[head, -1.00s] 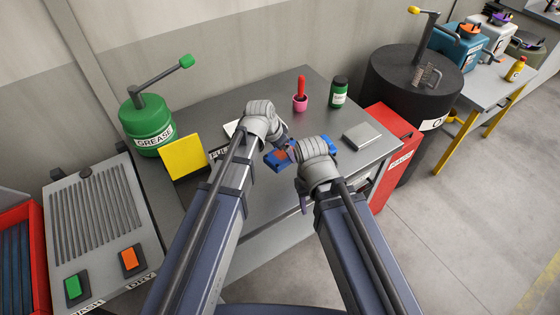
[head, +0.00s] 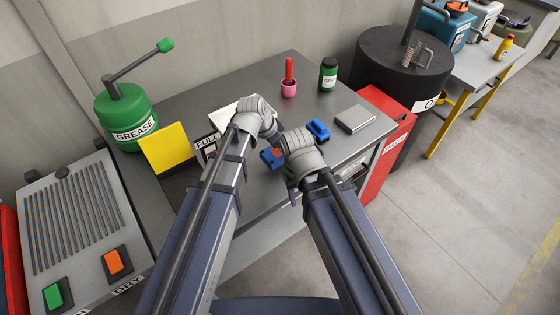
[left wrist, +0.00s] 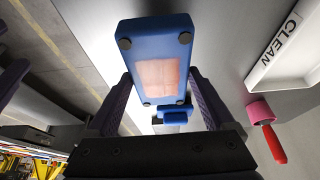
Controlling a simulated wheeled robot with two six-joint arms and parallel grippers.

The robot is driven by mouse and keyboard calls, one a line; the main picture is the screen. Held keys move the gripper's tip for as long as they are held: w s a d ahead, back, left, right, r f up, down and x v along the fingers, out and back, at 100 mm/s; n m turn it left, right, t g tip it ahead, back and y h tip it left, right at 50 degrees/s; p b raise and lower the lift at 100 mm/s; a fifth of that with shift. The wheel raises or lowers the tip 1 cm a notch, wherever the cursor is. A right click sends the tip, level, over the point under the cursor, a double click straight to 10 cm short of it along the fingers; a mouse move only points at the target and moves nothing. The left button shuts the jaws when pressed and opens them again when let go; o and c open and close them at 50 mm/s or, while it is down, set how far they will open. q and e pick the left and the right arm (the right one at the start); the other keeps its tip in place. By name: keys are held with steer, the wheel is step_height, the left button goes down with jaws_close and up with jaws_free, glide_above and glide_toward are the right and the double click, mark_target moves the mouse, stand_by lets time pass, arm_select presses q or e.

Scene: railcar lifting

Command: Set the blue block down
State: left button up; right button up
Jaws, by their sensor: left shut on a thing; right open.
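A blue block (head: 267,158) with an orange patch shows in the head view between my two wrists, partly covered. In the left wrist view the blue block (left wrist: 155,42) shows a face with a pinkish patch and dark round corner spots. My left gripper (left wrist: 160,78) is shut on it, one finger on each side. Whether the block touches the table cannot be told. My right gripper (head: 292,188) is open beside the block, its fingers mostly hidden by its wrist. A second small blue object (head: 318,130) lies on the table (head: 225,88) right of the block.
A white tray (left wrist: 290,48) marked CLEAN lies near my left wrist. A yellow panel (head: 167,148) and FULL sign (head: 207,143) stand left.

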mark_target(277, 152)
arm_select(q)
step_height(277, 152, down, 4)
steer(key=b, duration=0.3)
steer(key=shift+r+b, duration=0.2)
steer(key=shift+b, duration=0.1)
steer(key=shift+f, duration=0.1)
steer(key=shift+f, duration=0.15)
steer(key=o, duration=1.5)
steer(key=shift+c, duration=0.2)
